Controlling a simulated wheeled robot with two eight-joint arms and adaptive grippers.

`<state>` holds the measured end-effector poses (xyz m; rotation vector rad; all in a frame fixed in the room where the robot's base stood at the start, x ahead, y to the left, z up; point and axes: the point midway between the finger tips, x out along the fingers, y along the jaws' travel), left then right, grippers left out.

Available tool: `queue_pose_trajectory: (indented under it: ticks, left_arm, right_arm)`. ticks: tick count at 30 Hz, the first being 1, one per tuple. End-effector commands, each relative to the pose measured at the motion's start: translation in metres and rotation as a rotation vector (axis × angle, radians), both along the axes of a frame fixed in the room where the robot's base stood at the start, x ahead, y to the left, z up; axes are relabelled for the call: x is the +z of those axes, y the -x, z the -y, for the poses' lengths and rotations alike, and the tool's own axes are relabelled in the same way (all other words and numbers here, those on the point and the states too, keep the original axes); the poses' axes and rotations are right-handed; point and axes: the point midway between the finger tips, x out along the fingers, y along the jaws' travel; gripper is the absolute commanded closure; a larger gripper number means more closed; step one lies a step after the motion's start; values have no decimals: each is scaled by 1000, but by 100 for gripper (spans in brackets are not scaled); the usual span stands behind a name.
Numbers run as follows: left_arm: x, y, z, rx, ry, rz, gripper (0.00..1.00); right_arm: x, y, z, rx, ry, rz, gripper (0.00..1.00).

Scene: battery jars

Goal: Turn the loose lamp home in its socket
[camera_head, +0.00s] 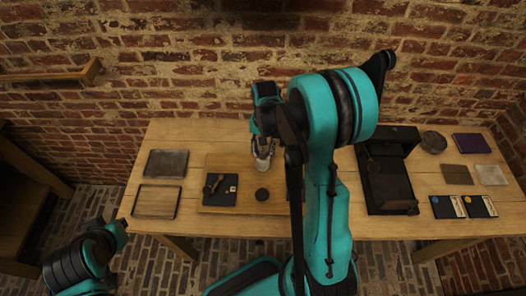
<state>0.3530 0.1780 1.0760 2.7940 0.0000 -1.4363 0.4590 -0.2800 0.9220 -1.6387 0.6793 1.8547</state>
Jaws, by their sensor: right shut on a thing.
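The lamp (263,162) shows as a small pale glassy shape above the wooden board (228,163) on the table. My right gripper (264,145) comes down on it from above and is shut on it. The fingers and my arm cover most of the lamp. The socket under it is hidden, so I cannot tell how the lamp sits there. Part of my left arm shows at the lower left, but its gripper is not in view.
On the board lie a dark square plate with a small tool (219,188) and a round dark disc (262,194). Two flat trays lie left. A dark open box (387,180), a round dish (433,142) and several flat cards lie right. A brick wall stands behind.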

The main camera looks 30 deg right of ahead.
Motion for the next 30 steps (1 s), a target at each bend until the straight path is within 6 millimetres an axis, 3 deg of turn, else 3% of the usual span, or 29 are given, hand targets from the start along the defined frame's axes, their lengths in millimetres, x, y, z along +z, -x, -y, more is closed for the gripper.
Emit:
queue_pose_trajectory:
  ticks: [4,5,7,8,20,30]
  left_arm:
    - [0,0,0,0,0,0,100]
    - [0,0,0,0,0,0,100]
    - [0,0,0,0,0,0,100]
    - [0,0,0,0,0,0,100]
    - [0,0,0,0,0,0,100]
    - [0,0,0,0,0,0,100]
  right_arm:
    - [0,0,0,1,0,0,99]
    - [0,0,0,1,0,0,60]
    - [0,0,0,2,1,1,41]
    - [0,0,0,2,1,1,39]
    - [9,-1,1,3,0,1,39]
    - [78,-7,6,2,1,1,39]
